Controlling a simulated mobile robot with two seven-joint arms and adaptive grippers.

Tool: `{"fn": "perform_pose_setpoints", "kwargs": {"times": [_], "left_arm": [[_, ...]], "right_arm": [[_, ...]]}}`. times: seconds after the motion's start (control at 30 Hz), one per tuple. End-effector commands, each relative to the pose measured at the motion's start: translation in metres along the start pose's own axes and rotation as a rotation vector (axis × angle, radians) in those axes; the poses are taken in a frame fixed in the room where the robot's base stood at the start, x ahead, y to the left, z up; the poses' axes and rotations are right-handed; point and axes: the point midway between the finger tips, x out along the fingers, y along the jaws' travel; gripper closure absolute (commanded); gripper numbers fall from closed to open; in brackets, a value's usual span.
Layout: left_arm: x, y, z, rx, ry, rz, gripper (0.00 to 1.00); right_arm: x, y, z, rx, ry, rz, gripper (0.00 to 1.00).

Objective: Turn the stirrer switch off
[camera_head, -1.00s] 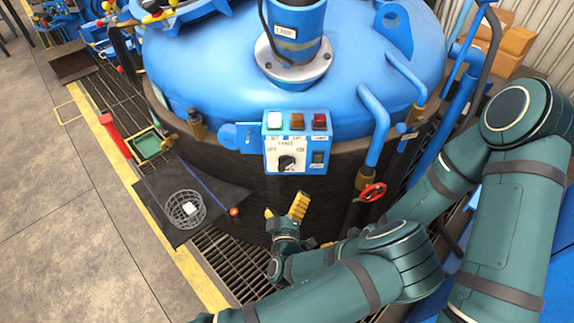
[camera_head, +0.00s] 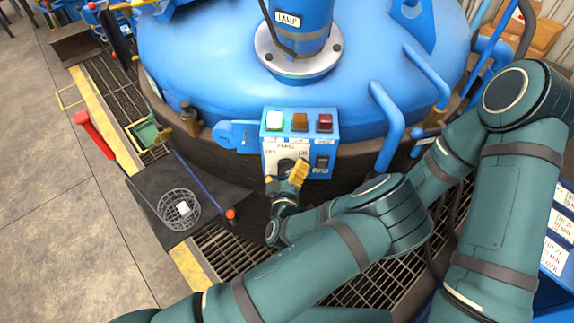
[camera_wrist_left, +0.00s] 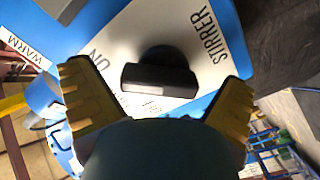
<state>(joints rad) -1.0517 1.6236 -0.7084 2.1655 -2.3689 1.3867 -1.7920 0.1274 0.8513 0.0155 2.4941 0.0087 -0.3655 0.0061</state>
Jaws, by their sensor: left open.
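The stirrer switch is a black rotary knob (camera_wrist_left: 158,78) on a white plate marked STIRRER and ON. In the head view the knob (camera_head: 286,165) is partly hidden by my left gripper (camera_head: 284,175), which is at the front of the blue control box (camera_head: 331,140). In the left wrist view my left gripper (camera_wrist_left: 157,88) is open, with a yellow finger on each side of the knob's bar. Both fingers look apart from the bar. The OFF and ON labels show on the plate in the head view. My right gripper is not in view.
White, orange and red buttons (camera_head: 299,122) line the box top, and a small black switch (camera_head: 322,162) sits right of the knob. Blue pipes (camera_head: 388,125) rise close to the right. A wire basket (camera_head: 179,209) lies on a dark mat at left.

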Motion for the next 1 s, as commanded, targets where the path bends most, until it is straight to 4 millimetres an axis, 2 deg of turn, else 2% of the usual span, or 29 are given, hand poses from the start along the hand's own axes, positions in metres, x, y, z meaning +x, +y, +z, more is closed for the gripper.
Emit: {"fn": "perform_pose_setpoints", "kwargs": {"times": [0.23, 0.27, 0.4, 0.43, 1.0], "left_arm": [[0.0003, 0.0001, -0.0001, 0.000, 0.000, 0.000, 0.00], [0.0003, 0.0001, -0.0001, 0.000, 0.000, 0.000, 0.07], [0.0002, 0.0000, 0.0000, 0.000, 0.000, 0.000, 0.56], [0.0002, 0.0000, 0.0000, 0.000, -0.001, 0.000, 0.64], [-0.0008, 0.0001, -0.0002, -0.054, -0.003, -0.002, 0.66]], "right_arm": [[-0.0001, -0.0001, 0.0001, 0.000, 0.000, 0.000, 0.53], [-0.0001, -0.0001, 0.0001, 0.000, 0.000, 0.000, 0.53], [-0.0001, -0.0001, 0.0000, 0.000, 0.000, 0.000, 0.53], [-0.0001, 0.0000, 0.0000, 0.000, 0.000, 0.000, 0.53], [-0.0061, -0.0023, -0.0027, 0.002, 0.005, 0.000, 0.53]]}}
